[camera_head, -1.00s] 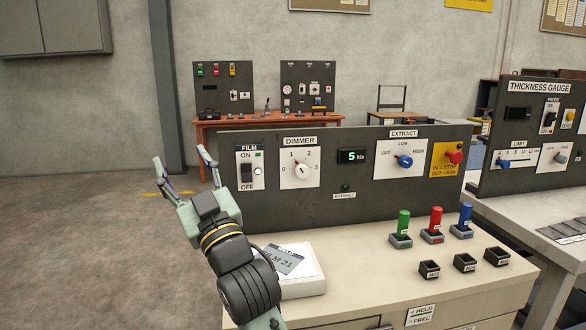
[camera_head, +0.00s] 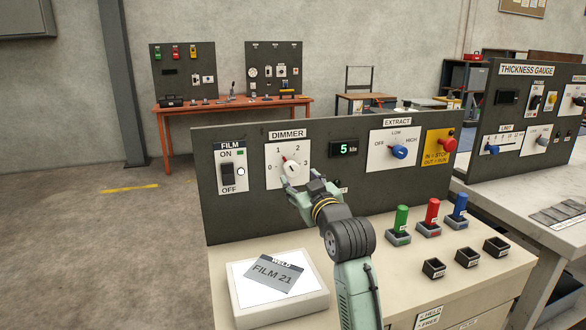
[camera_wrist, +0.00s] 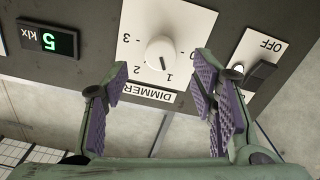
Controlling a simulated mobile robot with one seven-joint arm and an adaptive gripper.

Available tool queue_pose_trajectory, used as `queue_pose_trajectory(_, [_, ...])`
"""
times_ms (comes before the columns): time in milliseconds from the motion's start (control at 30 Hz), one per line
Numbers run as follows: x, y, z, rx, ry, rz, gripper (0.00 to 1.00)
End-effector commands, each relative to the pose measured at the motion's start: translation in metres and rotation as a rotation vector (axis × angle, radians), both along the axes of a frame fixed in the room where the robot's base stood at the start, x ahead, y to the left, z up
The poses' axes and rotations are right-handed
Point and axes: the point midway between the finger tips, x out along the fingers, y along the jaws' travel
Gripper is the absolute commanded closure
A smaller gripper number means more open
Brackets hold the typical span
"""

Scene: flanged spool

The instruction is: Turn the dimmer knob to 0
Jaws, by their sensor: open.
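The white dimmer knob (camera_head: 292,169) sits on a white plate marked 0 to 3 on the dark upright panel. Its pointer is at about 1. It shows upside down in the wrist view (camera_wrist: 161,53), between the fingers' directions and beyond their tips. My gripper (camera_head: 304,187) is open and empty, just in front of the dimmer plate, slightly below and right of the knob. In the wrist view the two purple-padded fingers (camera_wrist: 150,78) are wide apart, and I see no contact with the knob. The display (camera_head: 344,149) reads 5 klx.
The film switch (camera_head: 227,176) is left of the dimmer, close to one finger in the wrist view. The blue extract knob (camera_head: 398,152) and red stop button (camera_head: 449,145) are to the right. A light box (camera_head: 278,285) with a film and colored handles stand on the bench.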

Motion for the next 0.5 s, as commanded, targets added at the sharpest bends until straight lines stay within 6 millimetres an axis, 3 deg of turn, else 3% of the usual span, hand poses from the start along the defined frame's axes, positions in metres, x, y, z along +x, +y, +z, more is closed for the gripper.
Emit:
queue_pose_trajectory(200, [0.037, 0.013, 0.002, 0.000, 0.001, 0.002, 0.48])
queue_pose_trajectory(500, [0.057, 0.019, 0.001, -0.001, -0.001, 0.000, 0.48])
